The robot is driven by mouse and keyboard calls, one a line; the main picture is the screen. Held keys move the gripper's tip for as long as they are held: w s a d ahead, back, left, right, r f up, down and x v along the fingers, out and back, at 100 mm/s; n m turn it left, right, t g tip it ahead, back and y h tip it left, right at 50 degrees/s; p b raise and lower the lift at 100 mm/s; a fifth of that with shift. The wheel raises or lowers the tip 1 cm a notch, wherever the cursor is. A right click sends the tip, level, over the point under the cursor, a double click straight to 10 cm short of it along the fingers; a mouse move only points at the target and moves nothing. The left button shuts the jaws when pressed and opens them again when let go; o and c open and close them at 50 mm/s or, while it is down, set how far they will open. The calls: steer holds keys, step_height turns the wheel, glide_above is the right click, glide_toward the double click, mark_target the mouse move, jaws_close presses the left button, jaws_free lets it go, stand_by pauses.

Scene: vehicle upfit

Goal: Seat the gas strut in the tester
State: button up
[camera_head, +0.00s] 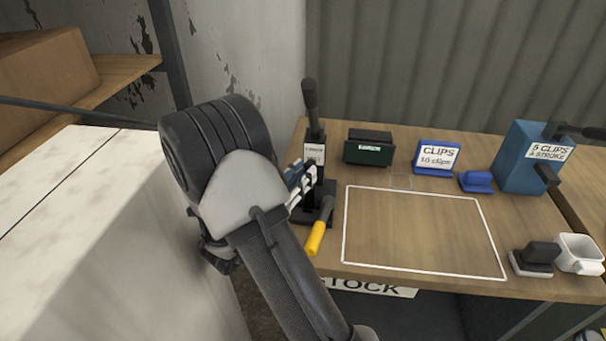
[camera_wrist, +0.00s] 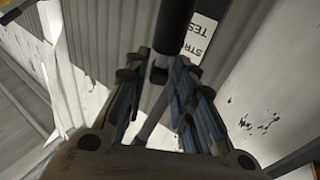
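The strut tester (camera_head: 314,152) is a dark upright stand with a white label, at the left end of the bench. Its label (camera_wrist: 201,35) shows partly in the wrist view, reading "STR" and "TES". The gas strut (camera_wrist: 175,25) appears as a black tube with a thin grey rod, running between my fingertips. My gripper (camera_head: 303,184) is beside the tester's upright; in the wrist view my gripper (camera_wrist: 160,72) has its fingers drawn in closely on both sides of the strut. The strut's lower end and its seat are hidden, so I cannot tell whether it is seated.
A yellow-handled lever (camera_head: 315,239) stands at the tester's front. A white-outlined area (camera_head: 420,235) on the bench is empty. Behind it are a dark box (camera_head: 368,147), a blue clips holder (camera_head: 437,157) and a blue block (camera_head: 530,160). A white cup (camera_head: 580,253) is at right.

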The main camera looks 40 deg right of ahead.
steer(key=shift+o, duration=0.5)
steer(key=o, duration=0.5)
steer(key=o, duration=0.4)
steer(key=shift+c, duration=0.2)
steer(key=shift+o, duration=0.2)
steer(key=o, duration=0.4)
steer(key=shift+c, duration=0.2)
steer(key=o, duration=0.4)
steer(key=shift+o, duration=0.3)
